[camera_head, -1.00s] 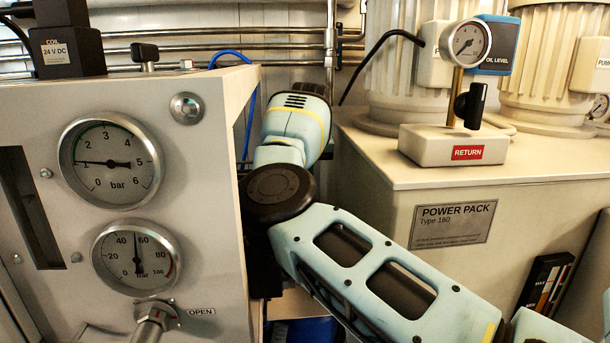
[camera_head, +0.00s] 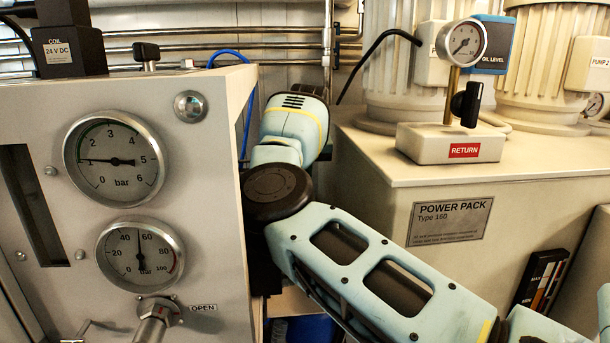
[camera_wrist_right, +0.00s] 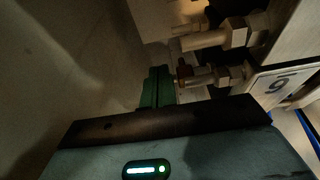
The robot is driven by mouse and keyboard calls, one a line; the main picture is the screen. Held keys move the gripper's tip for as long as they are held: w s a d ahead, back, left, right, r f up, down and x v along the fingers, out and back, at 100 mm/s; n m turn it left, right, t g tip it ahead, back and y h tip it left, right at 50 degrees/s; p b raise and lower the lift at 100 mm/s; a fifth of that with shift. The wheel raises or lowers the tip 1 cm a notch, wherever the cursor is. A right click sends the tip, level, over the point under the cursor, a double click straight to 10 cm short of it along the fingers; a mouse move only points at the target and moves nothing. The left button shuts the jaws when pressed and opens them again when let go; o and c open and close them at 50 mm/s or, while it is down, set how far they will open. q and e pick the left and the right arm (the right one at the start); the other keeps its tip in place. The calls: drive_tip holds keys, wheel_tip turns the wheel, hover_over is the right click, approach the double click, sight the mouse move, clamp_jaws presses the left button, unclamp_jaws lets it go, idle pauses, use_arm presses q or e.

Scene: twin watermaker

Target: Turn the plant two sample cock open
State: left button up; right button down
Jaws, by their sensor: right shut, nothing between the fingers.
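In the right wrist view, my right gripper (camera_wrist_right: 157,86) is shut and empty, its dark green fingers together. Just right of the fingertips is a small brass fitting (camera_wrist_right: 196,76) with a hex nut, sticking out of a pale panel. A larger fitting (camera_wrist_right: 225,36) sticks out above it. The panel carries a dark numeral (camera_wrist_right: 279,85) that I cannot read for certain. I cannot tell which fitting is the plant two sample cock, or whether the fingers touch the small one. In the head view my right arm reaches behind the gauge cabinet, so its gripper is hidden there. My left gripper is not in view.
The power pack (camera_head: 450,218) stands at right. My right arm lies across the narrow gap between them.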

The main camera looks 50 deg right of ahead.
drive_tip(key=shift+s+a+f, duration=0.2)
drive_tip(key=shift+f, duration=0.2)
drive_tip(key=shift+s+a+f, duration=0.15)
drive_tip(key=shift+f, duration=0.25)
idle(0.4)
drive_tip(key=shift+w+d, duration=0.1)
idle(1.4)
drive_tip(key=shift+w+d+r, duration=0.2)
drive_tip(key=shift+d+r, duration=0.05)
drive_tip(key=shift+r, duration=0.5)
drive_tip(key=v, duration=0.7)
drive_tip(key=shift+s+a+r+b, duration=0.15)
drive_tip(key=shift+a+b, duration=0.05)
drive_tip(key=shift+b, duration=0.1)
